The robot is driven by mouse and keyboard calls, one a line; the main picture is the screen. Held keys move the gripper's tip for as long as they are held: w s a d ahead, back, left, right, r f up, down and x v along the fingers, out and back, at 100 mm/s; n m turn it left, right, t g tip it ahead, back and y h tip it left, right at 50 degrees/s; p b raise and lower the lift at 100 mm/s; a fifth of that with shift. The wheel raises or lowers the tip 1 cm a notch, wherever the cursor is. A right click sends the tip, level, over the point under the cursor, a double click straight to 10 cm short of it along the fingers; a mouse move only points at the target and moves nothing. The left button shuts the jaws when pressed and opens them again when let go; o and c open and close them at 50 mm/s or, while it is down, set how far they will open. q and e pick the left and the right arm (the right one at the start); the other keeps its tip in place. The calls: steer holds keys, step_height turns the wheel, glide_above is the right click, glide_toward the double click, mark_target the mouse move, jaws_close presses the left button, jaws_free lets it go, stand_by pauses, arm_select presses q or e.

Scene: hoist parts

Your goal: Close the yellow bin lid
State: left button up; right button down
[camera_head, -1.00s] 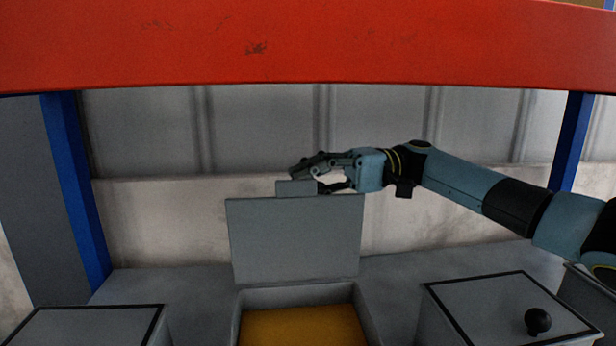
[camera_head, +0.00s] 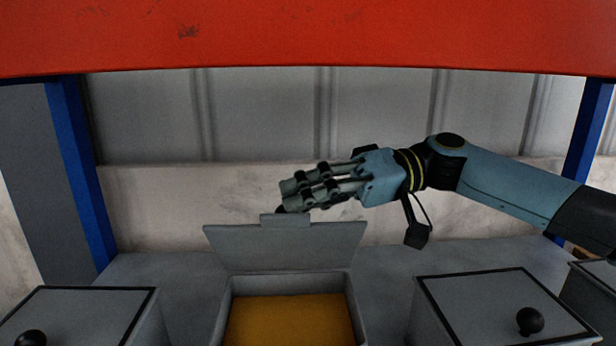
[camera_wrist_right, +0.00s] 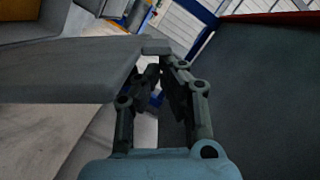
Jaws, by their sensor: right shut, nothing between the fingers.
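The yellow bin (camera_head: 290,318) is a grey box with a yellow inside, at the bottom middle of the head view. Its grey lid (camera_head: 285,247) is open, standing up from the back edge and tilted, with a small tab (camera_head: 285,219) on top. My right gripper (camera_head: 285,198) is shut and empty, just above and behind the tab; I cannot tell if it touches. In the right wrist view the lid (camera_wrist_right: 70,70) extends from the left, with its tab beside the fingertips (camera_wrist_right: 160,62). My left gripper is not in view.
Closed grey bins stand to the left (camera_head: 85,315) and right (camera_head: 500,305), with black knobs (camera_head: 530,320). A red beam (camera_head: 300,38) crosses above, between blue posts (camera_head: 80,180). Grey shelf surface (camera_head: 180,280) is free between the bins.

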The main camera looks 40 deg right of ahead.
steer(key=s+a+f+n+t+h+b, duration=0.1)
steer(key=s+a+f+n+b, duration=0.1)
steer(key=f, duration=0.4)
steer(key=s+a+f+n+t+h+b, duration=0.1)
steer(key=s+a+f+n+b, duration=0.2)
steer(key=s+f+n+b, duration=0.2)
steer(key=shift+s+a+f+n, duration=0.35)
steer(key=shift+s+f+n, duration=0.15)
steer(key=shift+s+f, duration=0.55)
